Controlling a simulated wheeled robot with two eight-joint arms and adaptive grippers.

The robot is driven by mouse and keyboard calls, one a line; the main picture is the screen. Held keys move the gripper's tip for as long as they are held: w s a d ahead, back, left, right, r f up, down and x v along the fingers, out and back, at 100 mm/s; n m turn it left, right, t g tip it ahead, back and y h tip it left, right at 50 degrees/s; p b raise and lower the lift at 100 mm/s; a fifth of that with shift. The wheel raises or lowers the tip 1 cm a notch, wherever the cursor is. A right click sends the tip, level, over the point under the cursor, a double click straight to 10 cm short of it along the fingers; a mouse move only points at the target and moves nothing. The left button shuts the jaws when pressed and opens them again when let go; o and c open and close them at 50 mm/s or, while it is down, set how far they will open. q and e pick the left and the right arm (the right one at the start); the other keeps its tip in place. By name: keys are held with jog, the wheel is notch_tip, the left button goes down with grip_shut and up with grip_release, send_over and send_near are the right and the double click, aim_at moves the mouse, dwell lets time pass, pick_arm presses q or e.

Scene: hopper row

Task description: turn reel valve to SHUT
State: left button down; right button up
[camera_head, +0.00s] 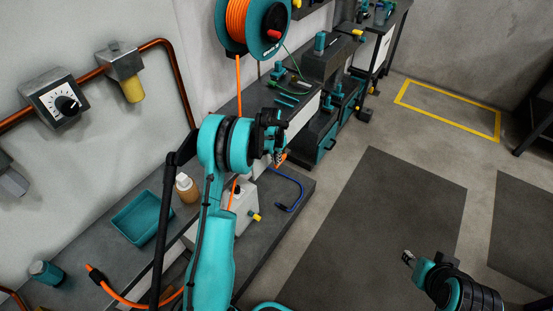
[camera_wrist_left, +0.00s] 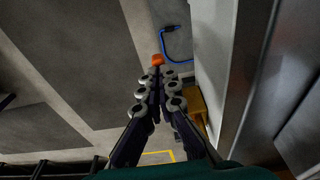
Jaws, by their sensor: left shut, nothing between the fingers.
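A teal hose reel (camera_head: 253,25) wound with orange hose hangs on the wall at the top. An orange hose (camera_head: 238,85) runs down from it behind my left arm. I cannot make out a valve labelled for the reel, or its SHUT mark; my arm hides part of the hose. My left gripper (camera_head: 279,154) is shut and empty, in front of the bench and below the reel. In the left wrist view its fingers (camera_wrist_left: 157,75) are together, with an orange tip (camera_wrist_left: 158,60) just beyond them; I cannot tell whether they touch. My right gripper (camera_head: 408,257) hangs over the floor.
A black dial (camera_head: 67,105) and a box with a yellow handle (camera_head: 133,90) are on the left wall. A teal tray (camera_head: 142,217) and a bottle (camera_head: 187,188) stand on the bench. A blue hose (camera_head: 290,190) lies below.

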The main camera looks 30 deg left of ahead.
pick_arm(q)
jog(key=shift+s+f, duration=0.4)
jog(key=shift+f, duration=0.2)
jog(key=shift+b, duration=0.35)
jog(key=r+p, duration=0.2)
jog(key=r, duration=0.1)
jog(key=r+p, duration=0.1)
jog(key=r, duration=0.1)
jog(key=shift+w+r+p, duration=0.1)
jog(key=shift+w+p, duration=0.15)
jog(key=shift+p, duration=0.05)
jog(key=s+a+r+p, duration=0.1)
jog(key=s+r+p, duration=0.1)
jog(key=s, duration=0.7)
jog(key=shift+s+a, duration=0.15)
jog(key=shift+s, duration=0.15)
